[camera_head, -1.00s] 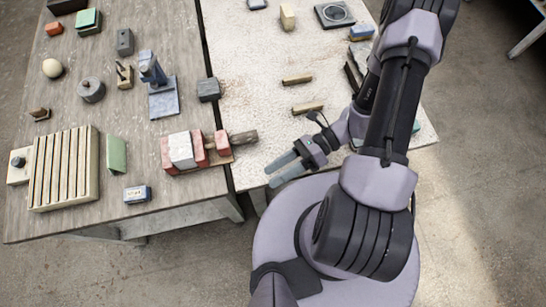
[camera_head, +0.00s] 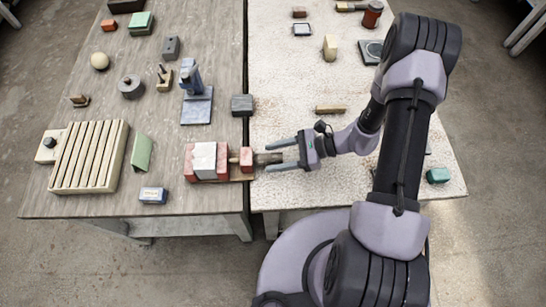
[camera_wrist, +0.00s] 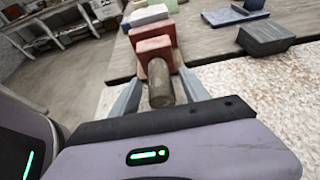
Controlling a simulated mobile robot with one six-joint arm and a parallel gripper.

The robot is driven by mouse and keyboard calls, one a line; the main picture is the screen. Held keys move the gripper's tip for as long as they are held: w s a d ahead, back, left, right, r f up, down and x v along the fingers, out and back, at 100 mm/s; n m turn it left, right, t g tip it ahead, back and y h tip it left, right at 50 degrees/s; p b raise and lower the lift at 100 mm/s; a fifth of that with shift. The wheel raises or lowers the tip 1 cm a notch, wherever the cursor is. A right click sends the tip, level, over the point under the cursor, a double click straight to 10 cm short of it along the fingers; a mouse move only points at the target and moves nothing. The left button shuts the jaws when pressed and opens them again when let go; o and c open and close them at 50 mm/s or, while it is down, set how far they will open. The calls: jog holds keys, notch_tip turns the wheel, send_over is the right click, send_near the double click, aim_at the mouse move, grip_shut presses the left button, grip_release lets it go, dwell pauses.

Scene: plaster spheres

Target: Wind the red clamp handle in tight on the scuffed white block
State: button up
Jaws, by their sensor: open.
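The scuffed white block (camera_head: 204,161) sits between red jaws of the clamp (camera_head: 222,160) near the right edge of the wooden table. A short rod leads from the right jaw to a red end block (camera_head: 246,159). The handle (camera_head: 264,158) sticks out to the right of it and looks grey-brown, not red. My gripper (camera_head: 268,157) is open, with one finger on each side of the handle. In the wrist view the handle (camera_wrist: 160,88) points toward the palm between the fingers, with the red end block (camera_wrist: 155,48) behind it. I cannot tell whether the fingers touch it.
A dark grey block (camera_head: 242,105) stands behind the clamp and also shows in the wrist view (camera_wrist: 266,38). A blue vise-like tool (camera_head: 196,105) is farther back left. A small blue-and-white box (camera_head: 153,195) lies front left. The speckled white table (camera_head: 300,105) is mostly clear around my gripper.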

jog(key=shift+a+f, duration=0.15)
jog(key=shift+a, duration=0.2)
grip_shut()
jog(key=m+g, duration=0.2)
jog(key=shift+w+m, duration=0.15)
jog(key=shift+m, duration=0.25)
jog(key=shift+m+g+y+b, duration=0.35)
jog(key=shift+m+g, duration=0.55)
jog(key=shift+m, duration=0.3)
